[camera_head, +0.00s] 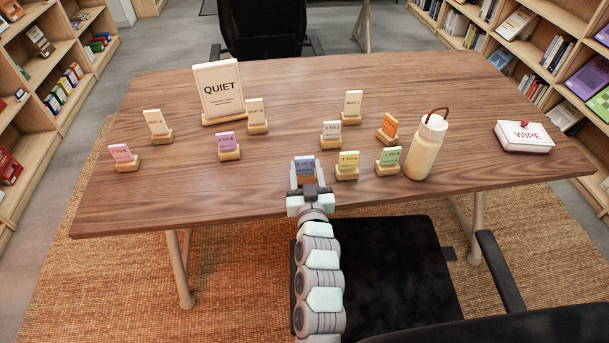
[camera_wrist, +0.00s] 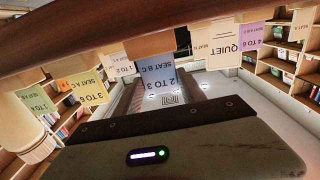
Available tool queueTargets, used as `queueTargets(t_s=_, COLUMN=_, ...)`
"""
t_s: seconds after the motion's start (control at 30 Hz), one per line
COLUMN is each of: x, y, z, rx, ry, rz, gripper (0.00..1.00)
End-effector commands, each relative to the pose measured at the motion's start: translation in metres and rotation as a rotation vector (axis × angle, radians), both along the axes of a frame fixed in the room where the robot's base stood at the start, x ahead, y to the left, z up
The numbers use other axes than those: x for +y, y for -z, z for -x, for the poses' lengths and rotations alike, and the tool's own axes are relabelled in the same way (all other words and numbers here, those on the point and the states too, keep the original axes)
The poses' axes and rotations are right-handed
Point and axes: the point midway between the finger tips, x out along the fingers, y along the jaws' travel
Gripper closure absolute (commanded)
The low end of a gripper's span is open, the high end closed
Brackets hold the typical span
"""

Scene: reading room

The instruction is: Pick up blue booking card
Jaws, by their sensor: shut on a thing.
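The blue booking card (camera_head: 305,166), marked "2 TO 3", stands upright near the front edge of the table. My gripper (camera_head: 308,186) is shut on it from the front, with one finger on each side. In the wrist view the picture is upside down, and the blue card (camera_wrist: 156,76) shows between the fingers of my gripper (camera_wrist: 168,98). The card's lower part and any stand are hidden by the gripper, so I cannot tell if it is clear of the table.
A yellow card (camera_head: 348,161) and a green card (camera_head: 390,157) stand close to the right, with a white card (camera_head: 332,131) behind. A bottle (camera_head: 425,150) stands further right. A QUIET sign (camera_head: 219,89) and several cards stand left. A chair (camera_head: 375,270) is below.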

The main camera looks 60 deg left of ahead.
Motion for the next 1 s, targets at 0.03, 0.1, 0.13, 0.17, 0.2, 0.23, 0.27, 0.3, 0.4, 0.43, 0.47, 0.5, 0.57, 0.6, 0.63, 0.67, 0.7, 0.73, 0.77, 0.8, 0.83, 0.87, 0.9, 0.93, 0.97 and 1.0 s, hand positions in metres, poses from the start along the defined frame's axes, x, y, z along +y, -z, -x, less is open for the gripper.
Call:
queueTargets(t_s=0.03, x=0.0, y=0.0, z=0.0, rx=0.0, ry=0.0, rz=0.0, gripper=0.77)
queueTargets(t_s=0.1, x=0.0, y=0.0, z=0.0, rx=0.0, ry=0.0, rz=0.0, gripper=0.83)
queueTargets(t_s=0.13, x=0.0, y=0.0, z=0.0, rx=0.0, ry=0.0, rz=0.0, gripper=0.85)
queueTargets(t_s=0.17, x=0.0, y=0.0, z=0.0, rx=0.0, ry=0.0, rz=0.0, gripper=0.88)
queueTargets(t_s=0.2, x=0.0, y=0.0, z=0.0, rx=0.0, ry=0.0, rz=0.0, gripper=0.91)
queueTargets(t_s=0.23, x=0.0, y=0.0, z=0.0, rx=0.0, ry=0.0, rz=0.0, gripper=0.94)
queueTargets(t_s=0.27, x=0.0, y=0.0, z=0.0, rx=0.0, ry=0.0, rz=0.0, gripper=0.96)
queueTargets(t_s=0.3, x=0.0, y=0.0, z=0.0, rx=0.0, ry=0.0, rz=0.0, gripper=0.99)
queueTargets(t_s=0.4, x=0.0, y=0.0, z=0.0, rx=0.0, ry=0.0, rz=0.0, gripper=1.0)
queueTargets(t_s=0.43, x=0.0, y=0.0, z=0.0, rx=0.0, ry=0.0, rz=0.0, gripper=1.0)
queueTargets(t_s=0.47, x=0.0, y=0.0, z=0.0, rx=0.0, ry=0.0, rz=0.0, gripper=1.0)
queueTargets(t_s=0.5, x=0.0, y=0.0, z=0.0, rx=0.0, ry=0.0, rz=0.0, gripper=1.0)
queueTargets(t_s=0.57, x=0.0, y=0.0, z=0.0, rx=0.0, ry=0.0, rz=-0.001, gripper=1.0)
queueTargets(t_s=0.6, x=0.0, y=-0.001, z=0.0, rx=0.0, ry=0.0, rz=-0.001, gripper=1.0)
queueTargets(t_s=0.63, x=0.0, y=-0.001, z=0.0, rx=0.0, ry=0.0, rz=-0.001, gripper=1.0)
queueTargets(t_s=0.67, x=0.0, y=-0.001, z=0.0, rx=0.0, ry=0.0, rz=-0.001, gripper=1.0)
queueTargets(t_s=0.7, x=0.0, y=-0.001, z=0.0, rx=0.0, ry=0.0, rz=-0.001, gripper=1.0)
queueTargets(t_s=0.73, x=0.0, y=-0.001, z=0.0, rx=0.0, ry=0.0, rz=-0.001, gripper=1.0)
queueTargets(t_s=0.77, x=0.0, y=-0.001, z=0.0, rx=0.0, ry=0.0, rz=-0.001, gripper=1.0)
queueTargets(t_s=0.8, x=0.0, y=-0.002, z=0.0, rx=0.0, ry=0.0, rz=-0.001, gripper=1.0)
queueTargets(t_s=0.83, x=0.0, y=-0.003, z=0.0, rx=0.0, ry=0.0, rz=-0.001, gripper=1.0)
queueTargets(t_s=0.87, x=0.0, y=-0.004, z=0.0, rx=0.0, ry=0.0, rz=-0.001, gripper=1.0)
queueTargets(t_s=0.9, x=0.0, y=-0.007, z=0.0, rx=0.0, ry=-0.001, rz=-0.001, gripper=1.0)
queueTargets(t_s=0.93, x=0.0, y=-0.01, z=0.0, rx=0.0, ry=-0.001, rz=-0.001, gripper=1.0)
queueTargets(t_s=0.97, x=0.0, y=-0.013, z=0.0, rx=-0.001, ry=-0.001, rz=-0.002, gripper=1.0)
queueTargets(t_s=1.0, x=0.0, y=-0.018, z=0.0, rx=-0.001, ry=-0.001, rz=-0.003, gripper=1.0)
